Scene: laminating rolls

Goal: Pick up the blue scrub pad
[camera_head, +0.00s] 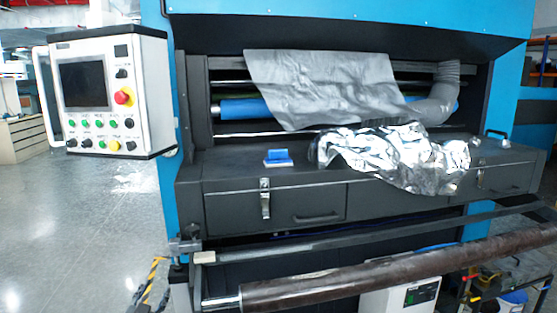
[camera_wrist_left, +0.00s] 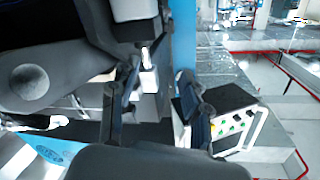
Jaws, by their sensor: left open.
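The blue scrub pad (camera_head: 278,155), blue on top with a pale lower edge, lies on the dark ledge (camera_head: 225,172) of the machine, left of the crumpled foil. My left gripper (camera_head: 150,298) is low at the bottom edge of the head view, left of the machine and well below the pad. It is open, with nothing seen between its fingers. Its dark fingers also show in the left wrist view (camera_wrist_left: 158,97). I cannot make out the pad in that view.
Crumpled silver foil (camera_head: 400,157) covers the ledge right of the pad, under a hanging grey sheet (camera_head: 325,88). A control panel (camera_head: 108,92) juts out at left. A brown roller (camera_head: 400,268) and a bar cross in front, below the ledge. The floor at left is clear.

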